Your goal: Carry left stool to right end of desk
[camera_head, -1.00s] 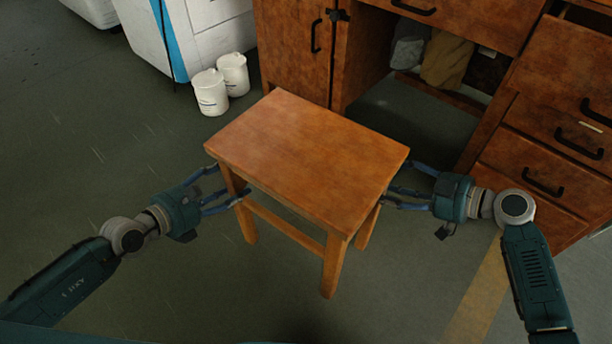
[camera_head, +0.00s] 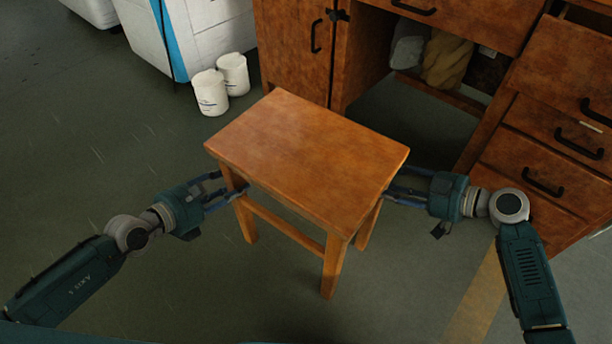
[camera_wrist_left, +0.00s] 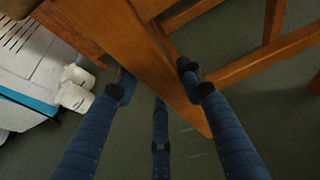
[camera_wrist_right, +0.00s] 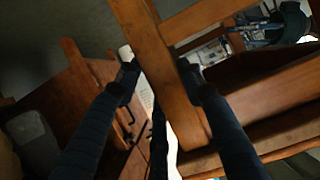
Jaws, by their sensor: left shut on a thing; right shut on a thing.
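The wooden stool (camera_head: 310,155) stands upright in front of the desk (camera_head: 293,45), with its orange-brown seat facing up. My left gripper (camera_head: 236,192) is shut on the stool's left leg, just under the seat; the leg (camera_wrist_left: 165,75) shows between its fingers in the left wrist view. My right gripper (camera_head: 388,194) is shut on the stool at its right side below the seat. In the right wrist view a stool leg (camera_wrist_right: 160,75) lies between the fingers. The fingertips on the right are partly hidden by the seat in the head view.
The desk's right drawers (camera_head: 545,150) stand behind my right arm, with an open kneehole in the middle. Two white tubs (camera_head: 210,92) stand at the back left beside a white and blue machine (camera_head: 190,35). The floor at left and front is clear.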

